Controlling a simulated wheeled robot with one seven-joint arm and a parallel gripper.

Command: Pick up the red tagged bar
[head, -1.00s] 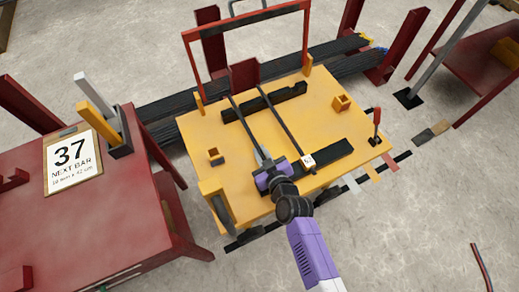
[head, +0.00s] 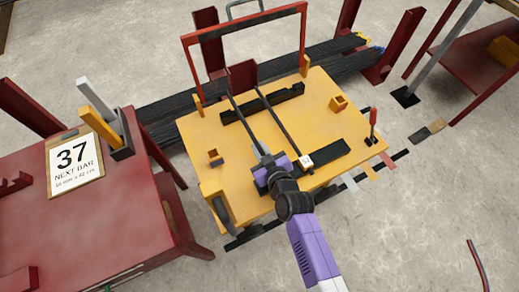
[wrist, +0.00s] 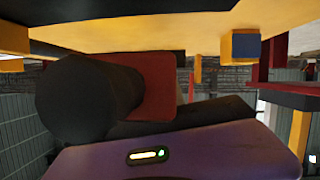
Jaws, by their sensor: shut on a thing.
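Two dark bars lie across the yellow cart (head: 325,100). My gripper (head: 265,160) is at the near end of the left bar (head: 243,118) and shut on it. In the wrist view, the bar's thick dark end (wrist: 75,95) is close up beside a red tag (wrist: 155,85), just above my purple gripper body (wrist: 180,150). The jaws' contact is hidden there. The right bar (head: 280,122) carries a white tag (head: 306,160) near its near end. I cannot tell how far the held bar is from its supports.
Black supports (head: 265,102) lie under the bars. A red frame (head: 240,30) stands at the cart's far edge. A red-handled lever (head: 373,120) and small yellow sockets (head: 338,102) stand on the cart. A red table (head: 110,215) with a "37 NEXT BAR" sign (head: 75,165) is left.

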